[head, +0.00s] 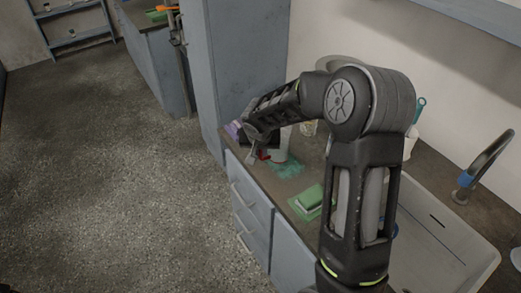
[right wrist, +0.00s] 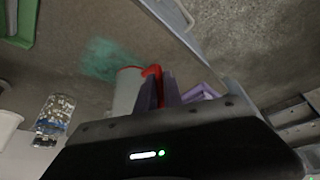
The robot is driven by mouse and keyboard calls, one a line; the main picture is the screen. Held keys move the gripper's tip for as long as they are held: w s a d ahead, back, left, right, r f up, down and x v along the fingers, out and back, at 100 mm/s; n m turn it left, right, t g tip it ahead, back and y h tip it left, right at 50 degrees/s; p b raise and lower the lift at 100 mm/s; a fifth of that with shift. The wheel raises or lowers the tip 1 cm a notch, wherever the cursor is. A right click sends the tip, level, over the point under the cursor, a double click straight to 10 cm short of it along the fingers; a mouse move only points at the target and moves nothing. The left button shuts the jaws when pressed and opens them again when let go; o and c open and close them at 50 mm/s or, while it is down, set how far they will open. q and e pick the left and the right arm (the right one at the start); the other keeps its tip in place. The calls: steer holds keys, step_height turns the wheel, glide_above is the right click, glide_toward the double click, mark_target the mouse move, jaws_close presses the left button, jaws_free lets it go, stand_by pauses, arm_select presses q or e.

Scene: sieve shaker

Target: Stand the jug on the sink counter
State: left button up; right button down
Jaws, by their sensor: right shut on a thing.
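The jug (head: 280,147) is pale grey-white with a red handle. It is upright, or nearly so, over the far part of the sink counter (head: 263,178), beside a teal patch. My right gripper (head: 258,146) is shut on its handle; the arm hides part of the jug. In the right wrist view, the purple fingers (right wrist: 159,92) close around the red handle (right wrist: 153,72), with the jug body (right wrist: 127,92) just left of them. I cannot tell whether the jug's base touches the counter. My left gripper is not in view.
A teal patch (head: 288,169) marks the counter by the jug. A bead-filled jar (right wrist: 55,117) stands close to the jug. A tall grey cabinet (head: 240,60) borders the far end.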

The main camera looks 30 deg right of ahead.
steer(key=shift+f, duration=0.15)
steer(key=c, duration=1.5)
jaws_free()
steer(key=shift+r, duration=0.25)
steer(key=b+v, duration=0.1)
steer(key=v, duration=1)
steer(key=shift+s+a+r, duration=0.1)
steer(key=shift+s+r, duration=0.1)
steer(key=shift+r, duration=0.15)
